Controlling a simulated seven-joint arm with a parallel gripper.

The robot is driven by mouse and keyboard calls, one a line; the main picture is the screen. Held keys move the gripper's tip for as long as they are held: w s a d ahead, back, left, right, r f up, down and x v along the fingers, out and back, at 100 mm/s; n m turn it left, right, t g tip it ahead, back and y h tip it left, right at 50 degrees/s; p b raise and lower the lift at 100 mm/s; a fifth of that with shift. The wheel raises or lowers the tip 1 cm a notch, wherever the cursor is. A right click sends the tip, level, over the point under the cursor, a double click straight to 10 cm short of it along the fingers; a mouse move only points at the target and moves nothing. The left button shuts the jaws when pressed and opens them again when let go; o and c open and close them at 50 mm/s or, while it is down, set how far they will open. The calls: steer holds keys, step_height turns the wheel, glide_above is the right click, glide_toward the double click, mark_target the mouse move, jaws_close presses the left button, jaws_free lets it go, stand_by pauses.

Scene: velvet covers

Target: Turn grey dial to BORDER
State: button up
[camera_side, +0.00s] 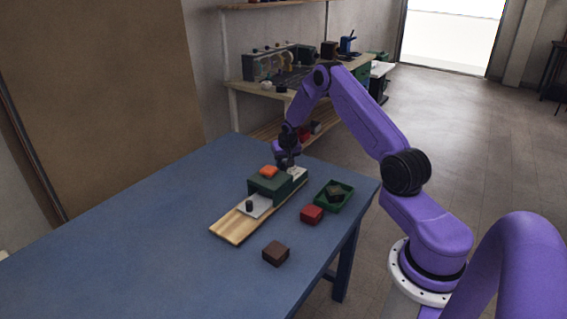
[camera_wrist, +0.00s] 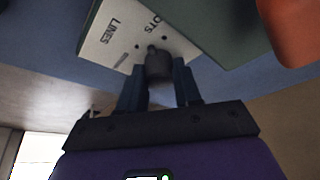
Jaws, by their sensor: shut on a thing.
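The grey dial (camera_wrist: 158,66) sits on a white plate (camera_wrist: 112,40) in the wrist view. My gripper (camera_wrist: 158,88) is shut on the dial, one finger on each side. The plate reads LINES, and a partly hidden word ends in "OTS". No BORDER label shows; part of the plate is out of frame or covered. The dial's narrow tip is at the label side, near a small dark dot. In the side view my gripper (camera_side: 288,161) is at the far end of the wooden board (camera_side: 232,228), over the far white plate (camera_side: 299,173), and hides the dial.
A green box (camera_side: 266,185) with an orange-red top (camera_side: 268,171) stands beside the dial's plate. A black knob (camera_side: 249,206) is on a nearer white plate. A green tray (camera_side: 347,190), a red block (camera_side: 312,214) and a brown block (camera_side: 275,253) lie to the right. The blue table's left is clear.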

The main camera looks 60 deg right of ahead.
steer(key=n+y, duration=0.1)
steer(key=n, duration=0.3)
steer(key=shift+s+d+t, duration=0.1)
steer(key=shift+t, duration=0.2)
steer(key=n+y, duration=0.2)
steer(key=n, duration=0.3)
steer(key=shift+d, duration=0.15)
steer(key=n+y, duration=0.1)
steer(key=n, duration=0.3)
steer(key=shift+d+y, duration=0.1)
steer(key=shift+y, duration=0.3)
steer(key=shift+d+n+g+y, duration=0.1)
steer(key=shift+n+g+y, duration=0.25)
steer(key=shift+n, duration=0.75)
steer(key=shift+n+g+y, duration=0.35)
steer(key=shift+n, duration=0.75)
steer(key=o, duration=1)
steer(key=shift+o, duration=0.2)
steer(key=shift+r, duration=0.1)
